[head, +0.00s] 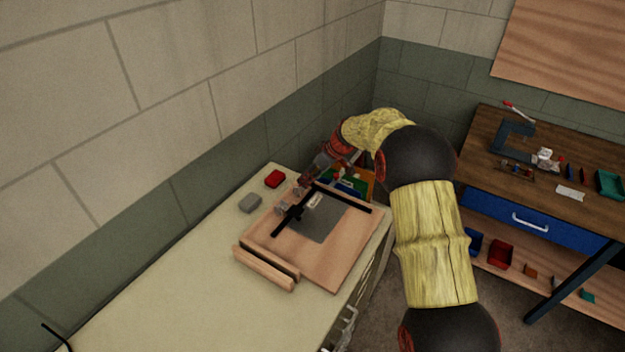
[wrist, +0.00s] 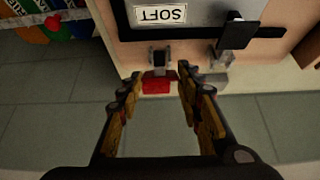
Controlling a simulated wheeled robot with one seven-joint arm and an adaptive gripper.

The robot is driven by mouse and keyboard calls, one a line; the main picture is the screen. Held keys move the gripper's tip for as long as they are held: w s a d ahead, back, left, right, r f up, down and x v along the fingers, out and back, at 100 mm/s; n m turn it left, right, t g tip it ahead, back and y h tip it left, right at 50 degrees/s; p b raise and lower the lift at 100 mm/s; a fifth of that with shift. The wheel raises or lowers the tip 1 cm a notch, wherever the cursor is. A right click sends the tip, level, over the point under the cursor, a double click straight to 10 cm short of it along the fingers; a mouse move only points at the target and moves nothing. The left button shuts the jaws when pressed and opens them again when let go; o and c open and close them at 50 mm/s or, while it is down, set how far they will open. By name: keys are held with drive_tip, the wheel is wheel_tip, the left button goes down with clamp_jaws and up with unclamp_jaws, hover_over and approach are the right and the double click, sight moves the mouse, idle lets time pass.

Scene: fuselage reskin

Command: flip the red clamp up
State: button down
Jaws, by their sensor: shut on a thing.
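The red clamp (wrist: 157,85) shows in the wrist view at the near edge of the wooden board, its red part beside a grey metal mount (wrist: 160,57). My gripper (wrist: 161,78) is shut on it, one fingertip on each side of the red part. In the head view my gripper (head: 302,185) reaches down to the board's wall-side edge, and its fingertips are too small to make out clearly. The contact under the fingertips is partly hidden.
The wooden board (head: 335,255) carries a grey sheet labelled "SOFT" (wrist: 160,15) and black bars (head: 343,198). A second clamp (wrist: 222,56) is beside the red one.

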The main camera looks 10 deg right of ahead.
drive_tip(key=shift+w+a+r, duration=0.2)
drive_tip(key=shift+w+r, duration=0.15)
drive_tip(key=shift+r, duration=0.25)
drive_tip(key=c, duration=1.6)
unclamp_jaws()
drive_tip(key=shift+c, duration=0.2)
drive_tip(key=shift+o, duration=1.3)
drive_tip(key=shift+a+f, duration=0.2)
drive_tip(key=shift+o, duration=1)
drive_tip(key=shift+s+d+f, duration=0.1)
drive_tip(key=shift+d+f, duration=0.05)
drive_tip(key=v, duration=1.2)
drive_tip(key=shift+f, duration=0.1)
